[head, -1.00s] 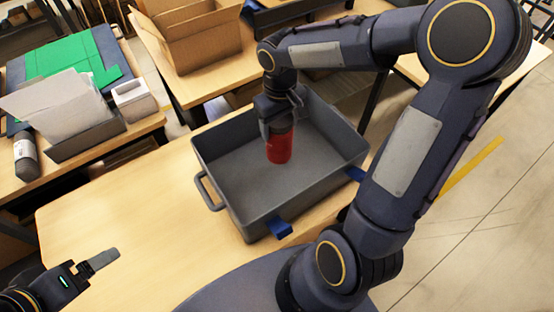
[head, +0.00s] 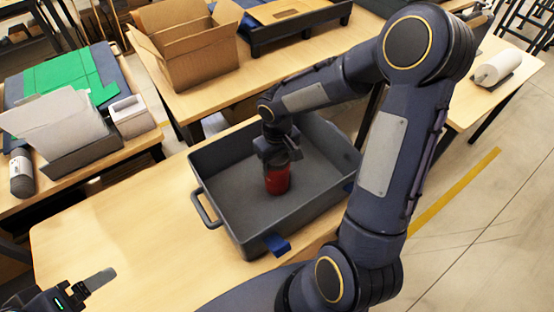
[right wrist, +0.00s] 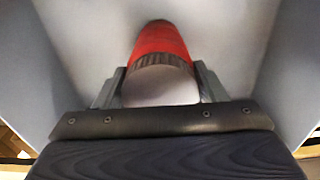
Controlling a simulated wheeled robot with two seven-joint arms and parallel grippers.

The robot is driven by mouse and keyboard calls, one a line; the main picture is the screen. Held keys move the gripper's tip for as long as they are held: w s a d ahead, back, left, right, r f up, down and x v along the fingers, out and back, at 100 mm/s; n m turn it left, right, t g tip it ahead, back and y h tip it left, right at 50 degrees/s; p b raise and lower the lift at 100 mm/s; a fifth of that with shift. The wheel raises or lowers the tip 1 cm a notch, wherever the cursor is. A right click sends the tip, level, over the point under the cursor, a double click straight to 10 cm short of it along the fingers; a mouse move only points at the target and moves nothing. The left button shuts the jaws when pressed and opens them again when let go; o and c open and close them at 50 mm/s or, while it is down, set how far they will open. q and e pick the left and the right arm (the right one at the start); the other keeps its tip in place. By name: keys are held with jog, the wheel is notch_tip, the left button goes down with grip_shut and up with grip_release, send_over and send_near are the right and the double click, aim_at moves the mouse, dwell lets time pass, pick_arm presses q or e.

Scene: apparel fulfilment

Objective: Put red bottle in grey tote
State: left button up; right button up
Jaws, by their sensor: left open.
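The red bottle (head: 277,181) is inside the grey tote (head: 205,160), upright or nearly so, close to the tote's floor. Whether it touches the floor is hard to tell. My right gripper (head: 281,158) reaches down into the tote with its fingers on either side of the bottle's dark upper part. In the right wrist view the red bottle (right wrist: 160,40) sits between the fingers of my right gripper (right wrist: 160,75), which look closed against its ribbed collar. My left gripper (head: 88,283) is open and empty at the lower left, away from the tote.
The tote stands on a wooden table (head: 110,225) with clear room to its left. An open cardboard box (head: 190,55) stands on the table behind. A side table at left holds a green sheet (head: 65,75), papers and a grey roll (head: 22,172).

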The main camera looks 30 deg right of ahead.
jog(key=o, duration=0.5)
jog(key=shift+c, duration=0.2)
notch_tip(320, 180, up, 12)
jog(key=p, duration=0.1)
jog(key=s+a+r+m+t+y, duration=0.1)
jog(key=s+a+r+t+y, duration=0.1)
jog(key=s, duration=0.6)
jog(key=s+a+r+m+t+y, duration=0.1)
jog(key=s+a+r+t, duration=0.1)
jog(key=s, duration=0.7)
jog(key=shift+t+y, duration=0.4)
jog(key=shift+t, duration=0.4)
jog(key=shift+a, duration=0.1)
